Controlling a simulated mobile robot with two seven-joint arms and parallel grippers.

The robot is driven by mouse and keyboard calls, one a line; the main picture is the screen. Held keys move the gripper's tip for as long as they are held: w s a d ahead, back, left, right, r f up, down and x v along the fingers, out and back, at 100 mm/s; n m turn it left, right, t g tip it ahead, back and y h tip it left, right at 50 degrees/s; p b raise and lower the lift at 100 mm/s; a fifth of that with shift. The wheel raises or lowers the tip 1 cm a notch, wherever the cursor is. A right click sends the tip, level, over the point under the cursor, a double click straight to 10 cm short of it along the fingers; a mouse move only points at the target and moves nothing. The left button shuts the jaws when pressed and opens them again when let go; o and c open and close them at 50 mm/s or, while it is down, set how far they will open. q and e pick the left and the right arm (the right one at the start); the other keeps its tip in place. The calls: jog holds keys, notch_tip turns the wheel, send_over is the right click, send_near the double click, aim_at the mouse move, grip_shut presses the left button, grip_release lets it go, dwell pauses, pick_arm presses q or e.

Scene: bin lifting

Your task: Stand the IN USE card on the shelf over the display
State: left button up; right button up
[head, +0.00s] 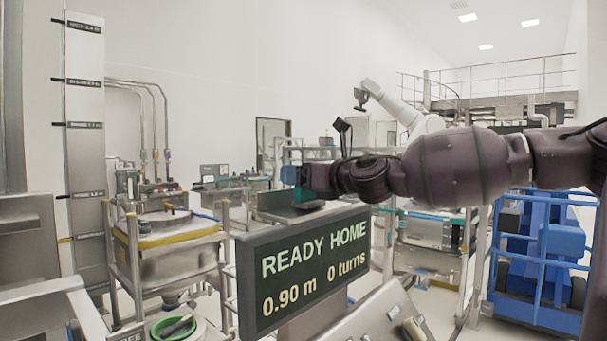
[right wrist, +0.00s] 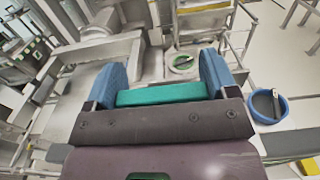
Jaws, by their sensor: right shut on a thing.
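A dark display (head: 305,265) reads READY HOME, 0.90 m, 0 turns, in the low middle of the head view. My right arm comes in from the right, and my right gripper (head: 290,175) is above the display in the picture. In the right wrist view my right gripper (right wrist: 160,75) has two blue fingers with a teal bar between them. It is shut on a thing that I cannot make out. I cannot read an IN USE card in either view, nor tell the shelf from the display's top edge. My left gripper is not in view.
A console with knobs (head: 385,315) stands by the display. A steel hopper (head: 175,250) in a yellow-banded frame is on the left, with a green-rimmed bowl (head: 175,328) below. A blue frame (head: 540,270) is on the right. A blue-rimmed bowl (right wrist: 268,106) shows in the right wrist view.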

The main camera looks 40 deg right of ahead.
jog(key=shift+f, duration=0.1)
jog(key=o, duration=0.8)
jog(key=shift+o, duration=0.2)
